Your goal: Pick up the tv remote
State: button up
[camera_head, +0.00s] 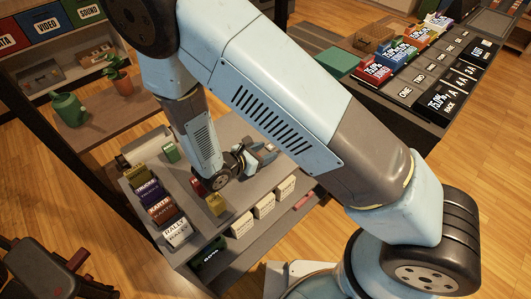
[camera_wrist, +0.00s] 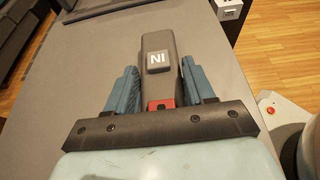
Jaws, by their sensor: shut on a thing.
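A slim dark grey object with a light button marked in white letters and a red part near its base, apparently the tv remote (camera_wrist: 158,60), lies between the two blue fingers of my gripper (camera_wrist: 162,88) in the wrist view. My gripper is shut on it, one finger at each side. The grey tabletop (camera_wrist: 60,95) is behind and around it. In the head view my gripper (camera_head: 262,154) is low at the tabletop (camera_head: 236,128), pointing right. The remote is too small and too covered there to make out clearly.
A small yellow box (camera_head: 215,204) is close to my gripper. A plant shelf (camera_head: 110,110) is at left; a display counter (camera_head: 400,90) is at right.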

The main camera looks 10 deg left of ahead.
jog(key=shift+c, duration=1.2)
jog(key=shift+r, duration=0.1)
